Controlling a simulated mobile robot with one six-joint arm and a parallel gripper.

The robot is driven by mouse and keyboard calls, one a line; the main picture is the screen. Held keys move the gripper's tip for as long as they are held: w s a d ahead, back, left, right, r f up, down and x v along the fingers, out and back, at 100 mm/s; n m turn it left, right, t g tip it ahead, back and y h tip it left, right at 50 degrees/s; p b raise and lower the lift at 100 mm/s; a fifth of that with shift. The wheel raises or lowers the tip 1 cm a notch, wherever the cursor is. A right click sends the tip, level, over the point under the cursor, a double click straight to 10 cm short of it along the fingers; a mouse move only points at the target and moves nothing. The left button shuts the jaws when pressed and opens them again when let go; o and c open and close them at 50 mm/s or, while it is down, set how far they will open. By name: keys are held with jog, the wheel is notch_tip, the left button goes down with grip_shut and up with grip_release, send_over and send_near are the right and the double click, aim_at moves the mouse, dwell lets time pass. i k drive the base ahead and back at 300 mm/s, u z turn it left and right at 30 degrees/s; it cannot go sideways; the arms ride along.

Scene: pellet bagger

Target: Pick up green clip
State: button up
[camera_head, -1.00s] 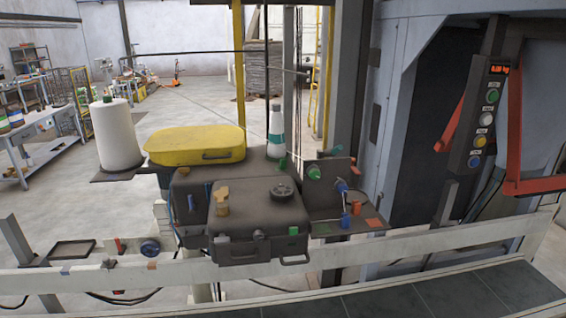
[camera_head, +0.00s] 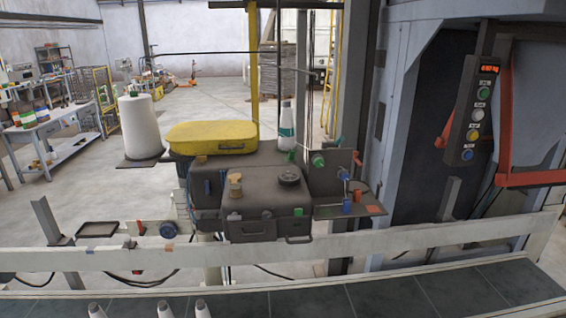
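Several small green parts show around the dark sewing-head machine, and I cannot tell for sure which is the green clip. One green piece (camera_head: 341,143) sits at the top edge of the upright dark panel. A round green knob (camera_head: 318,160) is on the panel's face. A small green piece (camera_head: 291,155) is at the base of the white bottle, and a flat green patch (camera_head: 299,211) is on the front case's corner. My gripper is not in view.
The dark machine (camera_head: 262,208) stands behind a pale rail (camera_head: 420,236). A yellow case (camera_head: 212,137), a white thread cone (camera_head: 140,127) and a white bottle (camera_head: 286,127) are around it. White tapered tips (camera_head: 163,309) show above the dark conveyor (camera_head: 390,297).

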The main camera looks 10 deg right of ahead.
aim_at(291, 154)
jog(key=u, duration=0.4)
jog(key=k, duration=1.05)
jog(key=u, duration=0.85)
jog(key=i, duration=0.45)
jog(key=u, duration=0.4)
jog(key=i, duration=2.15)
jog(key=z, duration=1.05)
jog(key=i, duration=0.45)
jog(key=z, duration=0.15)
